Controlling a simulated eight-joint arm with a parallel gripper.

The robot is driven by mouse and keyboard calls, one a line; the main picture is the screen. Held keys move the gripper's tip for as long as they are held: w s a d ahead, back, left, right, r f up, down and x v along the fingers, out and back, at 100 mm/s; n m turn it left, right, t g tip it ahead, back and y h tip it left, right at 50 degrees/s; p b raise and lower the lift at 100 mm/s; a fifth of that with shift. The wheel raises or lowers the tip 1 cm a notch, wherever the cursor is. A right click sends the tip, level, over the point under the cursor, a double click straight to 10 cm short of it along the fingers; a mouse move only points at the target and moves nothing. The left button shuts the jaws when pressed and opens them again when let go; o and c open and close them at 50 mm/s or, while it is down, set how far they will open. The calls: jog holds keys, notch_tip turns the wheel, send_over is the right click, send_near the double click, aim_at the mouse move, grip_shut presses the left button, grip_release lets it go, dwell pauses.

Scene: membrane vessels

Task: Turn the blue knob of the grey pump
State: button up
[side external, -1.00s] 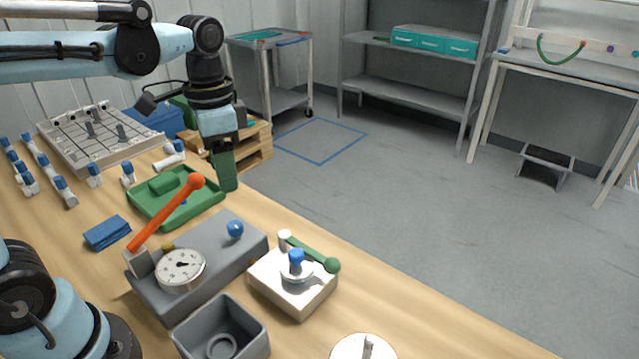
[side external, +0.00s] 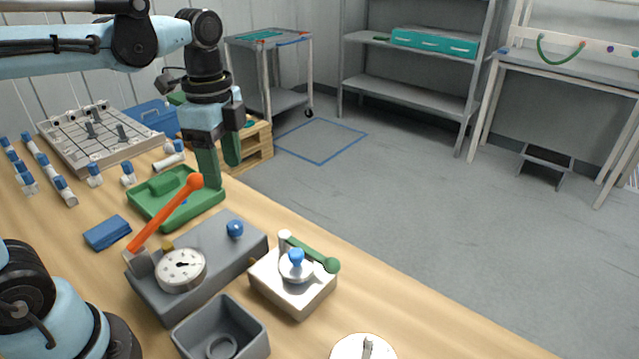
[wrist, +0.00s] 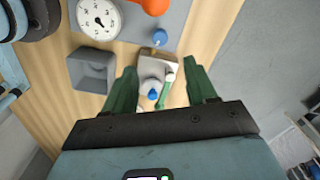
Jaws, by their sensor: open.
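The grey pump (side external: 210,262) is a flat grey box on the wooden table with a round white gauge (side external: 181,270) and an orange lever (side external: 165,215). Its blue knob (side external: 235,229) is a small ball on the top at the far right end; in the wrist view the knob (wrist: 160,37) shows near the top, beyond the fingertips. My gripper (side external: 221,175) points down with two green fingers apart and empty. In the side view it appears above and behind the knob, over the green tray's far end. In the wrist view both fingers (wrist: 160,68) are spread, touching nothing visible.
A white block (side external: 292,285) with another blue knob and a green handle stands right of the pump. A grey open box (side external: 222,328) is in front. A green tray (side external: 176,203) and a blue block (side external: 107,232) lie behind. White-and-blue fittings stand at left.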

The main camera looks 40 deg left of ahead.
aim_at(234, 224)
jog(key=shift+m, duration=0.4)
jog(key=shift+f, duration=6.05)
jog(key=c, duration=1.1)
jog(key=shift+o, duration=0.2)
jog(key=shift+n, duration=1.5)
jog(key=o, duration=1.1)
jog(key=shift+c, duration=0.2)
jog(key=shift+r, duration=0.1)
